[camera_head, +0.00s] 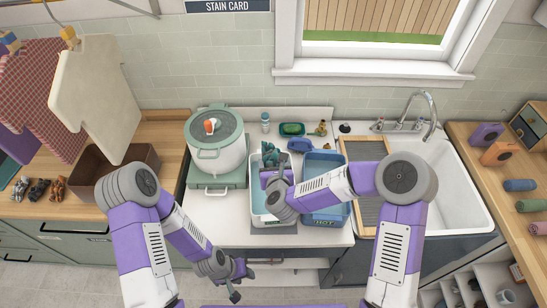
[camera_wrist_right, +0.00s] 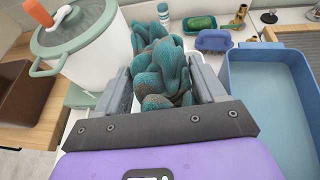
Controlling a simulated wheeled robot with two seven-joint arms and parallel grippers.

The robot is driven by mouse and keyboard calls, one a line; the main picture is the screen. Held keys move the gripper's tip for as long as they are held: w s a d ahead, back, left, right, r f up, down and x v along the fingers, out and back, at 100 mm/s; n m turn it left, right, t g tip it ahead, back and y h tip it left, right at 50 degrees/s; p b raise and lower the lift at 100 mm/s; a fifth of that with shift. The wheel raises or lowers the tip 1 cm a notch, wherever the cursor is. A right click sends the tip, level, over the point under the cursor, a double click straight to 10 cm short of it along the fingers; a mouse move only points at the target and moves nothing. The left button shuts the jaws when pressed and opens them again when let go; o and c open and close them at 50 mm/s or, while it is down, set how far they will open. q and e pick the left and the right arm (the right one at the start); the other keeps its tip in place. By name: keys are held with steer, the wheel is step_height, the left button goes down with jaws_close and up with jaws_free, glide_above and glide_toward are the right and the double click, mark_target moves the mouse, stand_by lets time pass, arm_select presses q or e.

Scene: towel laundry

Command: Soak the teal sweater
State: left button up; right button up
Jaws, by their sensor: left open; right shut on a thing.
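The teal sweater (camera_head: 270,154) is a bunched knit bundle at the far end of the white basin (camera_head: 253,205). My right gripper (camera_head: 272,172) is shut on it; in the right wrist view the sweater (camera_wrist_right: 160,70) bulges up between both fingers. I cannot tell whether it touches the water in the white basin. A blue basin (camera_head: 347,210) marked HOT stands just right of the white one, with blue water inside. My right forearm crosses over it. My left gripper (camera_head: 239,284) is open and empty, low in front of the counter. Any label on the white basin is hidden.
A lidded pot (camera_head: 218,155) stands left of the basins. A green soap dish (camera_head: 292,129), a bottle (camera_head: 265,122) and a blue brush (camera_head: 300,145) sit behind them. A washboard (camera_head: 367,151) and sink (camera_head: 455,180) are right. Clothes hang upper left.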

steer(key=shift+f+b, duration=0.4)
steer(key=shift+f, duration=0.35)
step_height(320, 180, down, 6)
steer(key=b, duration=0.5)
steer(key=shift+f+b, duration=0.2)
steer(key=shift+b, duration=0.15)
steer(key=o, duration=1.7)
